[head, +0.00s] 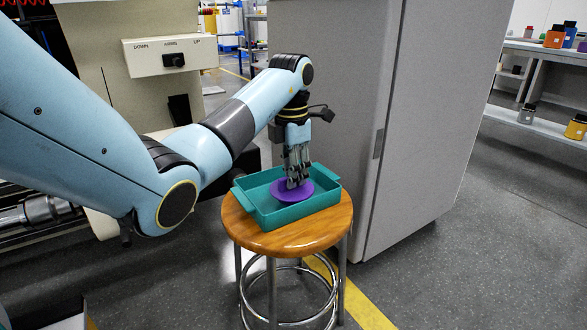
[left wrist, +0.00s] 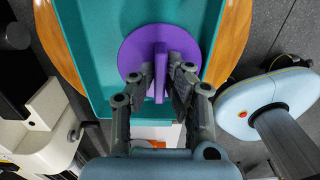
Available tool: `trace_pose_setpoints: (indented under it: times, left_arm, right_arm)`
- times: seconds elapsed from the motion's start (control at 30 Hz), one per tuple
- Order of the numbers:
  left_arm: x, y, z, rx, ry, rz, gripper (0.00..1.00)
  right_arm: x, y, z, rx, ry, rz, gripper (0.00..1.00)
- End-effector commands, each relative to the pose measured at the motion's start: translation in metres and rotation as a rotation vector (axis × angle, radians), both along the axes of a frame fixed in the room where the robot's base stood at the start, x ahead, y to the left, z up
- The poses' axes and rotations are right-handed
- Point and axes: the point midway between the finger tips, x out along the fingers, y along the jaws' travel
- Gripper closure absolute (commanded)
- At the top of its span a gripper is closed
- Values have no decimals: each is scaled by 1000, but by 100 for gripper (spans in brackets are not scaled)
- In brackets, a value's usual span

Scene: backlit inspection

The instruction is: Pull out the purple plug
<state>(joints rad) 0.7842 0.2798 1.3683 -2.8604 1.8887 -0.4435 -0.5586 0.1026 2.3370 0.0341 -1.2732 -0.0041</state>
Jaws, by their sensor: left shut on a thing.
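The purple plug (head: 280,194) is a round disc with an upright fin-shaped grip. It is within the walls of a teal tray (head: 302,209), towards its right part in the head view. My left gripper (head: 295,183) comes down on it from above. In the left wrist view the disc (left wrist: 133,52) looks level, and my left gripper (left wrist: 161,72) is shut on the fin, one finger on each side. The fingers hide part of the plug. Whether its underside touches the tray floor or sits in an opening cannot be told. My right gripper is not in view.
The tray stands on a round wooden stool (head: 285,241) with metal legs. A tall grey cabinet (head: 345,110) is close behind and right of it. A beige machine (head: 130,75) stands behind my left arm. Shelves (head: 545,125) are at far right; open floor lies before them.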

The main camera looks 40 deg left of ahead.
Motion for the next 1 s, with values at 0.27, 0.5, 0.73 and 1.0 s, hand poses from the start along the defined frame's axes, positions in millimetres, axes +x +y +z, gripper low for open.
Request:
trace_pose_setpoints:
  times: [0.27, 0.5, 0.73, 1.0]
  left_arm:
    - [0, 0, -4, 0, -1, 0, 100]
    - [0, 0, -4, 0, -1, 0, 100]
    - [0, 0, -9, 0, 0, 0, 100]
    - [0, 0, -14, 0, 0, 0, 100]
  right_arm:
    - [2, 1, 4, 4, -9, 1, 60]
    - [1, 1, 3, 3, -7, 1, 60]
    - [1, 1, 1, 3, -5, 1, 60]
    - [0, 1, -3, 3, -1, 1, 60]
